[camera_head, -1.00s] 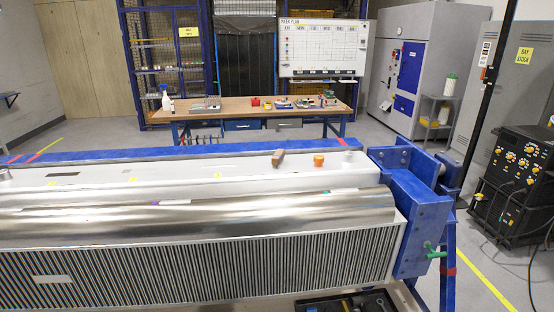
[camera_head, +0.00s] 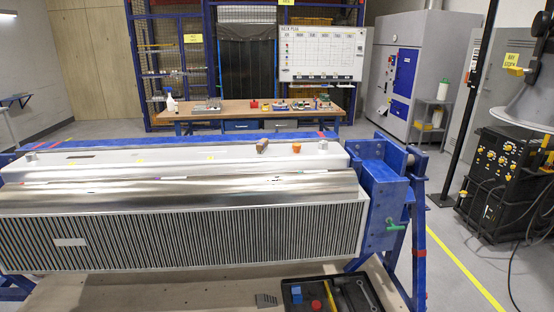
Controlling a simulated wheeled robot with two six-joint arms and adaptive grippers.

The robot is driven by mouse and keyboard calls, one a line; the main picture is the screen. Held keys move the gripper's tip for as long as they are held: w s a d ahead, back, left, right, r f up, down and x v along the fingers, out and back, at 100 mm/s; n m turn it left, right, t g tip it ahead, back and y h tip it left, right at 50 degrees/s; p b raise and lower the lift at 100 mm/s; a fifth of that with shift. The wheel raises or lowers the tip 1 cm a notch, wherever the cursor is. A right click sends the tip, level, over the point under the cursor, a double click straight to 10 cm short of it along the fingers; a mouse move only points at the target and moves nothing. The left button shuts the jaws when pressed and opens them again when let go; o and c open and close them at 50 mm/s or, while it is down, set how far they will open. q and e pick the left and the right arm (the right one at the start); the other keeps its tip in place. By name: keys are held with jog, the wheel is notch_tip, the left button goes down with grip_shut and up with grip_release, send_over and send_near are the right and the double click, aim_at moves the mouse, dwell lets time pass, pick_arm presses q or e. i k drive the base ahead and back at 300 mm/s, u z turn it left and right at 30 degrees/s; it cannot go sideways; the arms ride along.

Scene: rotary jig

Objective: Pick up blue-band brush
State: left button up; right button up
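A small brown block-like object (camera_head: 262,145) lies on the white top of the blue-framed jig; it may be a brush, but it is too small to tell and no blue band shows on it. An orange, cup-like item (camera_head: 296,148) stands just right of it. No brush with a blue band can be made out. Neither of my grippers is in view.
The jig's blue end frame (camera_head: 385,200) with a green handle (camera_head: 392,225) stands at the right. A dark tray (camera_head: 300,280) with tools and a blue and a red item is in front. A wooden workbench (camera_head: 230,115) stands behind. A black power unit (camera_head: 500,185) is at right.

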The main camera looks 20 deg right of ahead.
aim_at(261, 147)
jog(key=z, duration=0.15)
jog(key=k, duration=0.35)
jog(key=u, duration=1.1)
jog(key=i, duration=1.05)
jog(key=z, duration=0.35)
jog(key=i, duration=0.75)
jog(key=z, duration=0.8)
